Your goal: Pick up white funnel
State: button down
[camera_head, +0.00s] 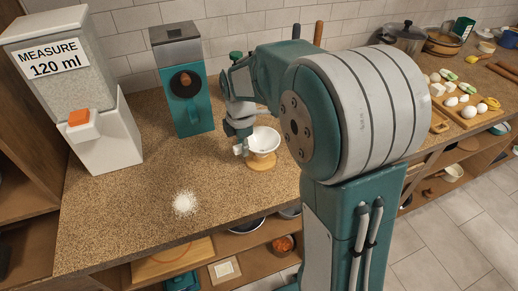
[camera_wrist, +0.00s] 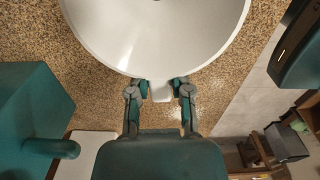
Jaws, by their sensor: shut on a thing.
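The white funnel (camera_head: 265,139) is a wide, round white cone in the head view, just above a small wooden stand (camera_head: 261,162) on the speckled counter. I cannot tell whether it touches the stand. In the wrist view the funnel (camera_wrist: 155,35) fills the top of the picture, and a small white tab on its rim lies between my fingers. My gripper (camera_wrist: 161,91) is shut on this tab. In the head view my gripper (camera_head: 241,149) is at the funnel's left side, partly hidden by my arm.
A dispenser (camera_head: 90,120) marked "MEASURE 120 ml" stands at the left. A teal grinder (camera_head: 194,108) stands behind, near the tiled wall. A white powder pile (camera_head: 184,204) lies on the counter (camera_head: 115,217), near its front. Pots and a board with food are at the right.

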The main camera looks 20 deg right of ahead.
jog(key=shift+r, duration=0.45)
notch_tip(320, 180, up, 2)
jog(key=shift+r, duration=0.25)
jog(key=s+d+r, duration=0.5)
jog(key=d+r, duration=0.4)
jog(key=d, duration=0.4)
jog(key=shift+s+r, duration=0.2)
jog(key=shift+r, duration=0.1)
